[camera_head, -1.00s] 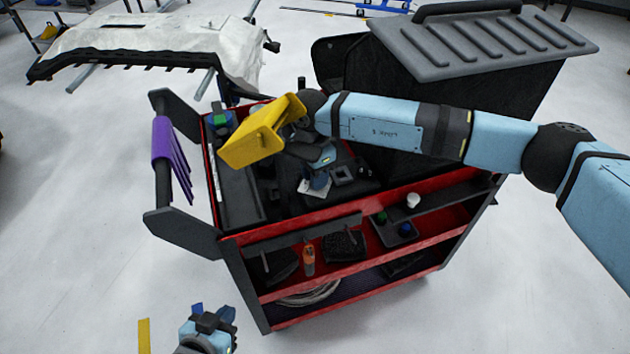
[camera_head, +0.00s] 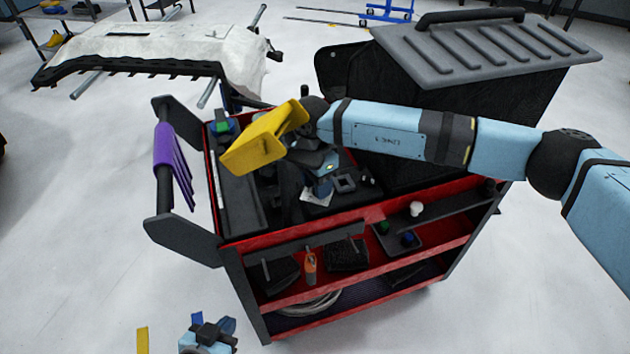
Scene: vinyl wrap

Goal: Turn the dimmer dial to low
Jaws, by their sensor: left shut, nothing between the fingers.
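I cannot pick out a dimmer dial in this view. My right gripper (camera_head: 265,137) reaches in from the right and hangs over the top tray of a red and black tool cart (camera_head: 345,226). Its yellow housing is broadside to me, so the fingers' opening is hidden. It covers part of the tray. My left gripper (camera_head: 142,341) shows only as a yellow strip at the bottom edge, left of the cart, beside its blue wrist. It is shut and empty.
A ribbed grey lid (camera_head: 490,46) stands over a black bin behind my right arm. A white-covered panel (camera_head: 170,44) lies on a stand at the back left. The floor left of the cart is clear.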

